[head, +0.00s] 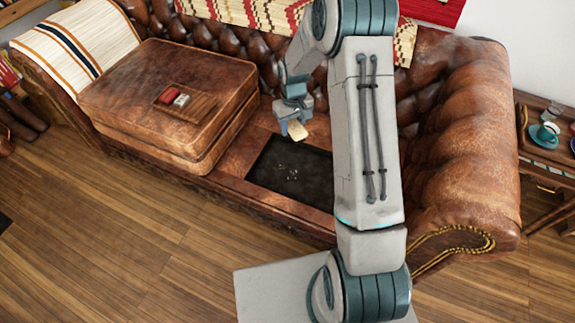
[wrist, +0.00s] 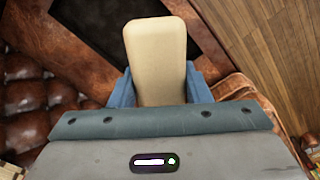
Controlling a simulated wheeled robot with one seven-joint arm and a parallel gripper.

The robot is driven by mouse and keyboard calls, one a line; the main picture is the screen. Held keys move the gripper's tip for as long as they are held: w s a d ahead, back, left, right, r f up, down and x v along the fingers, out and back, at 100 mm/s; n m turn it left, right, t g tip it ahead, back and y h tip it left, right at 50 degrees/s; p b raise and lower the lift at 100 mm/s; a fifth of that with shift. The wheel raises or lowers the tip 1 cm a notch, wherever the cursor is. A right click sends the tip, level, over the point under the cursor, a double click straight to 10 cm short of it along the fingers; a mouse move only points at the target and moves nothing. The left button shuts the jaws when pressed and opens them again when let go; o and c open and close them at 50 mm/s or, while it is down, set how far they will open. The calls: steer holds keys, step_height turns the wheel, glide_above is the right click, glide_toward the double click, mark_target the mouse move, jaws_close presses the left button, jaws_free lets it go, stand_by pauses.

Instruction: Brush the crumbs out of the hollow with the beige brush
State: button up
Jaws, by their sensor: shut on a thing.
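My gripper (head: 294,129) is shut on the beige brush (head: 298,131), above the back edge of the dark hollow in the sofa seat. In the wrist view the brush (wrist: 157,58) sticks out from between the blue fingers (wrist: 158,90); its underside is hidden. The hollow (head: 265,178) is a dark, roughly square recess in the brown leather seat, and its right part is hidden behind my arm. Small pale crumbs (head: 292,174) lie on its floor near the middle. The wrist view shows part of the dark hollow (wrist: 100,22) beyond the brush.
Two stacked brown cushions (head: 160,108) stand left of the hollow, with a small wooden tray (head: 196,112) holding red and white items on top. The tufted backrest (head: 235,45) rises behind, and the right armrest (head: 462,120) stands beyond my arm. A side table (head: 545,172) with a teal cup is far right.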

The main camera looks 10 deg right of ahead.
steer(key=w+f+n+b, duration=0.1)
steer(key=w+f+b, duration=0.3)
steer(key=f+b, duration=1)
steer(key=w+f+n+b, duration=0.2)
steer(key=w+f+b, duration=0.2)
steer(key=f+b, duration=1)
steer(key=shift+w+d+f+n, duration=0.2)
steer(key=shift+f+n, duration=0.1)
steer(key=shift+f, duration=1.8)
